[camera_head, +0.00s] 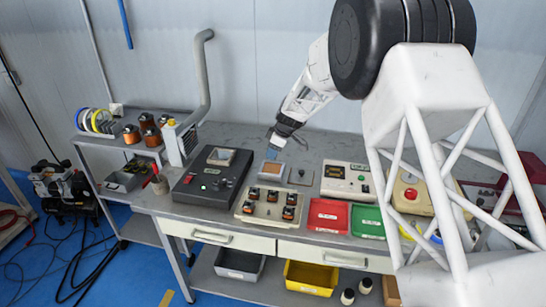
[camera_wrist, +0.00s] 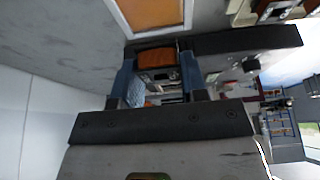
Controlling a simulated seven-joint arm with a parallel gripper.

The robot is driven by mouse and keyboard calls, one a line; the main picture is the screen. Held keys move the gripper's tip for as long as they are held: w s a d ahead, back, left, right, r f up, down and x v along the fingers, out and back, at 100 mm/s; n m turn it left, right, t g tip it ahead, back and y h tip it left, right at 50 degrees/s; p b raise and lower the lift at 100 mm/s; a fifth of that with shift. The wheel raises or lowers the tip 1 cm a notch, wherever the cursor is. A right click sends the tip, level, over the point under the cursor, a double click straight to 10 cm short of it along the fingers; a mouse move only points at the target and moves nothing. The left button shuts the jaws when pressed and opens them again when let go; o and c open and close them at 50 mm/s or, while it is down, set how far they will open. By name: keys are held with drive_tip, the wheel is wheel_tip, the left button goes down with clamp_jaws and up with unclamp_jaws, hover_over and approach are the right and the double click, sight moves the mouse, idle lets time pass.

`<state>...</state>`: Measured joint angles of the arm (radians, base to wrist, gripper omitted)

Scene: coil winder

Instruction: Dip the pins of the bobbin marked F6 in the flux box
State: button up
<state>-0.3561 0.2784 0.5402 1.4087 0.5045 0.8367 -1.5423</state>
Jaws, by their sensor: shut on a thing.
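My gripper (camera_head: 272,152) is at the back middle of the bench in the head view. In the wrist view its two blue fingers (camera_wrist: 157,62) are shut on a bobbin (camera_wrist: 155,57) with a copper-coloured winding. I cannot read a mark on this bobbin, and its pins are not clearly visible. A small open box with an orange-tan inside (camera_head: 272,169), which looks like the flux box, lies just below and in front of my gripper in the head view.
A cream tray (camera_head: 243,208) with several bobbins stands in front of the box. A dark machine (camera_head: 212,176) is to its left, a small grey plate (camera_head: 300,176) and a cream instrument (camera_head: 345,181) to its right. A red tray (camera_head: 327,216) and a green tray (camera_head: 368,222) lie front right.

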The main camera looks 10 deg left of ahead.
sight(269, 169)
drive_tip(key=shift+w, duration=0.25)
drive_tip(key=shift+f, duration=0.2)
drive_tip(key=shift+f, duration=2)
drive_tip(key=shift+f, duration=0.85)
idle(1.2)
drive_tip(key=shift+r, duration=2.75)
